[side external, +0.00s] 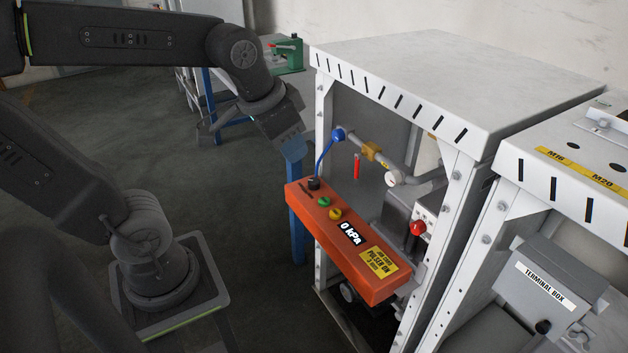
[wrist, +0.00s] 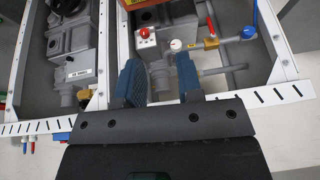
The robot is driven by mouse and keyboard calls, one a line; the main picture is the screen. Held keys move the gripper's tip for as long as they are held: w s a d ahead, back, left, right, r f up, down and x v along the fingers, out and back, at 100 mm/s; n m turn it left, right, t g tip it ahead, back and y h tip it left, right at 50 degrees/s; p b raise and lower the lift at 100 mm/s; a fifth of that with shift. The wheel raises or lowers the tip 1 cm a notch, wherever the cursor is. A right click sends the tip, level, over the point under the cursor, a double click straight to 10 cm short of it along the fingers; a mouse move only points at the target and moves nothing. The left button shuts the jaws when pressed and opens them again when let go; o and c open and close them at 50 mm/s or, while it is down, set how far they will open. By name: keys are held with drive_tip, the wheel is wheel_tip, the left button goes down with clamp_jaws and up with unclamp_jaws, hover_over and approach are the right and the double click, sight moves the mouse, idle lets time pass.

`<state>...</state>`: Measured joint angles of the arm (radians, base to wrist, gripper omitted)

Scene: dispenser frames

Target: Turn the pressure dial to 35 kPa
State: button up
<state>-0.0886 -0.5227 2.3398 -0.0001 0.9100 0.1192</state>
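An orange control box (side external: 325,237) is mounted across the front of a white frame. Its display (side external: 350,232) reads 0 kPa. A black knob (side external: 314,184), likely the pressure dial, sits at the box's far left end beside a small unreadable label. Green (side external: 324,201) and yellow (side external: 335,214) buttons lie between knob and display. In the wrist view only an edge of the box (wrist: 146,3) shows at the top; the knob is not visible there. My gripper (wrist: 160,78) is open and empty, its blue-faced fingers apart. In the side view it is up and left of the box, touching nothing on it.
Inside the frame are pipes, a blue fitting (side external: 338,134) with a blue hose, a red handle (side external: 357,167), a white round gauge (side external: 392,178) and a red button (side external: 417,228). The frame's white top (side external: 440,75) overhangs them. A terminal box (side external: 540,290) stands right.

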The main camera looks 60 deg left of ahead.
drive_tip(key=o, duration=0.4)
drive_tip(key=shift+g, duration=0.9)
drive_tip(key=w+a, duration=0.2)
drive_tip(key=w, duration=0.1)
drive_tip(key=w+a+f, duration=0.1)
drive_tip(key=w+a, duration=0.1)
drive_tip(key=w, duration=0.1)
drive_tip(key=w+a, duration=0.2)
drive_tip(key=w, duration=0.1)
drive_tip(key=shift+w+a+f, duration=0.15)
drive_tip(key=shift+a+f, duration=0.05)
drive_tip(key=shift+f, duration=0.2)
drive_tip(key=shift+o, duration=0.8)
drive_tip(key=w+a+f+g, duration=0.1)
drive_tip(key=w+a+f, duration=0.2)
drive_tip(key=w+a, duration=0.1)
drive_tip(key=shift+w+a+m, duration=0.3)
drive_tip(key=shift+a+m, duration=0.1)
drive_tip(key=shift+a, duration=0.05)
drive_tip(key=m+g, duration=0.1)
drive_tip(key=g, duration=0.1)
hover_over(314, 181)
wheel_tip(314, 181, down, 14)
wheel_tip(314, 181, down, 13)
drive_tip(key=shift+f, duration=0.2)
drive_tip(key=c, duration=0.9)
